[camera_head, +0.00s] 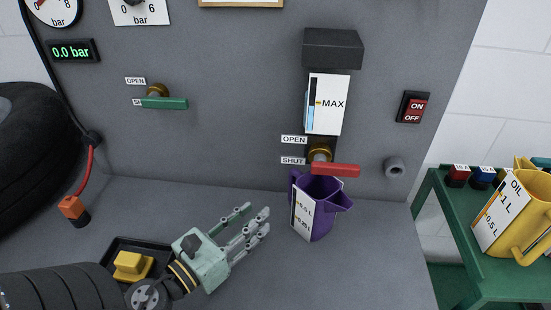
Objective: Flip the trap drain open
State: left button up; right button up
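The drain valve has a brass body (319,152) and a red lever (336,170). It sits below a clear trap bowl marked MAX (327,104), with OPEN and SHUT labels to its left. The red lever lies level, pointing right, beside the SHUT label. A purple measuring jug (318,212) stands below the valve. My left gripper (257,218) is low, left of the jug, with its fingers spread and empty. It is apart from the lever and the jug. My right gripper is not in view.
A green lever valve (164,102) is on the panel at left, near its SHUT label. A yellow oil jug (517,217) stands on a green cart (480,258). A black tray (118,250) lies behind my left wrist.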

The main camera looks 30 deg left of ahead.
aim_at(319, 165)
jog(key=k+l, duration=0.8)
jog(key=l, duration=0.1)
